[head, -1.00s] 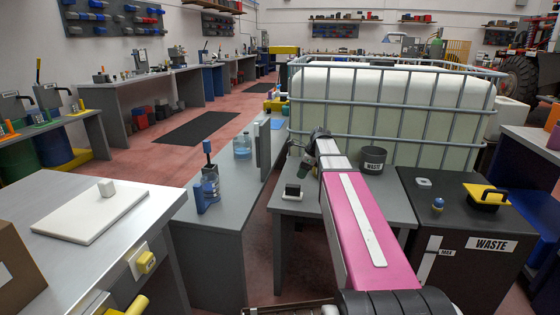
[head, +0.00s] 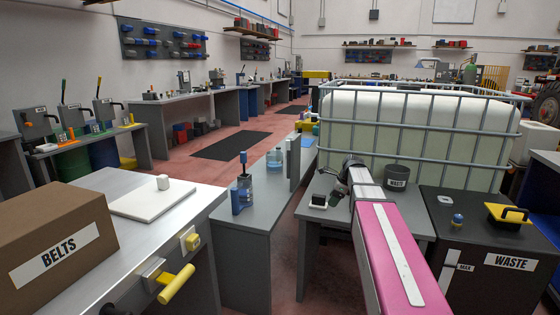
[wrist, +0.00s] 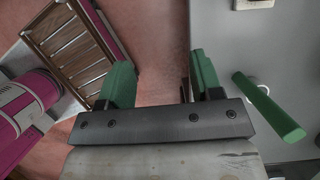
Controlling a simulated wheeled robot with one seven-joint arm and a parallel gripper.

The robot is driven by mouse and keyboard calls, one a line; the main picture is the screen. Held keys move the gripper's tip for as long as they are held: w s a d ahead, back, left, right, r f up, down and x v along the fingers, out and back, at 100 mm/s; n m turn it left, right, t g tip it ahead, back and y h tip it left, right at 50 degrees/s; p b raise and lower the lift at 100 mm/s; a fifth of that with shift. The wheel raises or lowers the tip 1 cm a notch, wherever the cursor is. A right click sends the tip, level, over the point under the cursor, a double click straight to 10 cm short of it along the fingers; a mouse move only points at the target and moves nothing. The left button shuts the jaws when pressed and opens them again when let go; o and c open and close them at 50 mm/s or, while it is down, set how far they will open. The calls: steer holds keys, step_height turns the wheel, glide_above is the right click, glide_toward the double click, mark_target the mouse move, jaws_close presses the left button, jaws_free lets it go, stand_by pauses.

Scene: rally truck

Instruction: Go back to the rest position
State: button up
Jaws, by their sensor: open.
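My gripper (wrist: 162,82) is open and empty in the wrist view. Its two green fingers stand apart, with red floor between them. In the head view my pink arm reaches forward, and my gripper (head: 340,190) hangs small and dark at its far end, by the small grey table (head: 336,219). The fingers are too small to make out there. In the wrist view the grey surface (wrist: 222,50) is to the right of the fingers, with a green bar (wrist: 270,108) over it.
A black bucket (head: 397,174) and a small black-and-white item (head: 319,201) stand near my gripper. A caged white tank (head: 420,125) is behind. A black waste bin (head: 475,240) stands right. A BELTS box (head: 55,250) is on the left bench. Red floor lies open between benches.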

steer(key=s+a+f+n+h, duration=0.2)
steer(key=s+f+n, duration=0.7)
steer(key=s, duration=0.3)
steer(key=s+a+f+n+g+h, duration=0.1)
steer(key=s+a+f+n+h, duration=0.1)
steer(key=s+f+n, duration=0.7)
steer(key=s+n, duration=0.2)
steer(key=s, duration=0.1)
steer(key=shift+f+n, duration=0.2)
steer(key=shift+n, duration=0.1)
